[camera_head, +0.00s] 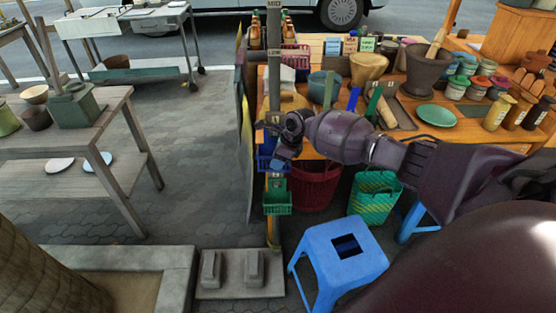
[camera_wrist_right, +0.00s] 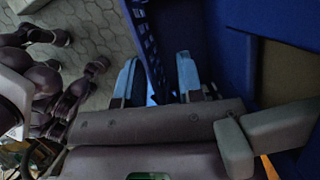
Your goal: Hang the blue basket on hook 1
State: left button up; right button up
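The blue basket (camera_head: 264,164) hangs low by the post (camera_head: 274,80), partly hidden by my right gripper (camera_head: 279,160). In the right wrist view the blue basket (camera_wrist_right: 215,35) fills the upper right, with a perforated wall on its left side. My right gripper (camera_wrist_right: 157,82) has its two pale-blue fingers apart, with part of the basket's wall between them; firm contact on both sides does not show. The post bears tags reading MID and LOW. Which hook is hook 1 cannot be read clearly. My left gripper is not in view.
A red basket (camera_head: 315,187) and a green crate (camera_head: 376,194) stand under the goods table. A blue stool (camera_head: 318,250) stands in front. The paving left of the post is clear.

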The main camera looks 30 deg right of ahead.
jog(key=shift+s+a, duration=0.1)
jog(key=shift+r, duration=0.1)
jog(key=p+v, duration=0.2)
jog(key=v, duration=0.8)
jog(key=shift+r+p, duration=0.3)
jog(key=shift+p, duration=0.1)
jog(key=shift+s, duration=0.1)
